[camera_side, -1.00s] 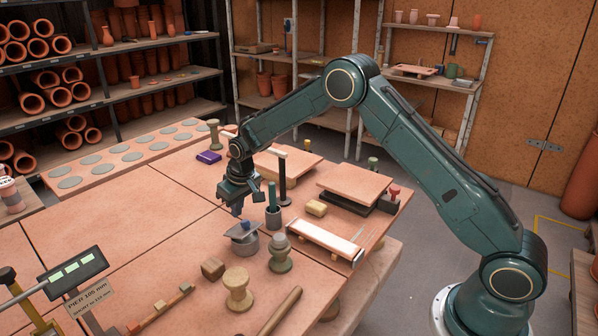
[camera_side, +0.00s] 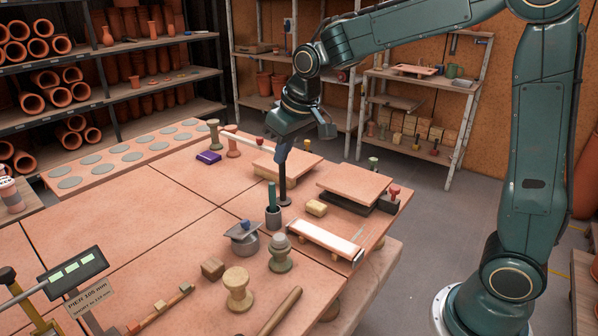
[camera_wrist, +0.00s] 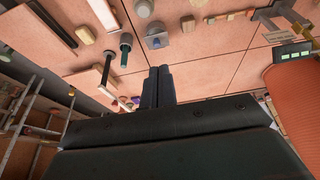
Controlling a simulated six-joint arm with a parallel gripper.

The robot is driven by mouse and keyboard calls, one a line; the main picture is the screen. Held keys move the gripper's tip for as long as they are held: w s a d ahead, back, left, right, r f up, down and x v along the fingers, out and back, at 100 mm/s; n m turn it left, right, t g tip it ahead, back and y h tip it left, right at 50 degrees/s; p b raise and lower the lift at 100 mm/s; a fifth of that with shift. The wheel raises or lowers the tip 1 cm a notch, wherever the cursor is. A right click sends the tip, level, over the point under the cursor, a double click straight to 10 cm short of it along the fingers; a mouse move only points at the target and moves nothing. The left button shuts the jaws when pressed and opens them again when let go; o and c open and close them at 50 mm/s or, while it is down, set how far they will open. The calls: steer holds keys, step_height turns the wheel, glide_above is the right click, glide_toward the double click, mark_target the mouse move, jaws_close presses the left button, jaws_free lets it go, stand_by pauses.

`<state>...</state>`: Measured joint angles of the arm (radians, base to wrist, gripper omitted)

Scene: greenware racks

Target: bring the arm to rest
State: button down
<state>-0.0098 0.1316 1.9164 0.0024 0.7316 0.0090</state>
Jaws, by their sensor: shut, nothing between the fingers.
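My gripper (camera_side: 281,160) hangs above the far middle of the work table in the side view. Its fingers point down, in line with the top of a black post (camera_side: 283,185) behind or below them; I cannot tell the gap. In the wrist view my gripper's fingers (camera_wrist: 158,72) lie together with nothing between them. The grey pot with a blue-knobbed lid (camera_side: 244,236) stands on the table in front of the post. It also shows in the wrist view (camera_wrist: 156,40).
A cup with a green-handled tool (camera_side: 273,217), spools (camera_side: 238,289) and a wooden block (camera_side: 213,268) stand near the front. Boards on blocks (camera_side: 355,185) lie at the right. Shelving (camera_side: 420,80) stands behind. The left of the table is mostly clear.

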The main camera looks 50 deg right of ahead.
steer(key=s+r+t, duration=0.1)
steer(key=s+r, duration=0.2)
steer(key=s, duration=2.3)
steer(key=shift+d, duration=0.2)
steer(key=shift+w, duration=0.1)
steer(key=w+d, duration=0.1)
steer(key=w, duration=2.1)
steer(key=w+d+f+y, duration=0.1)
steer(key=w+d+f, duration=0.2)
steer(key=w+f, duration=1.2)
steer(key=shift+w+f+m+g, duration=0.15)
steer(key=shift+w+m+g, duration=0.2)
steer(key=shift+w, duration=1.25)
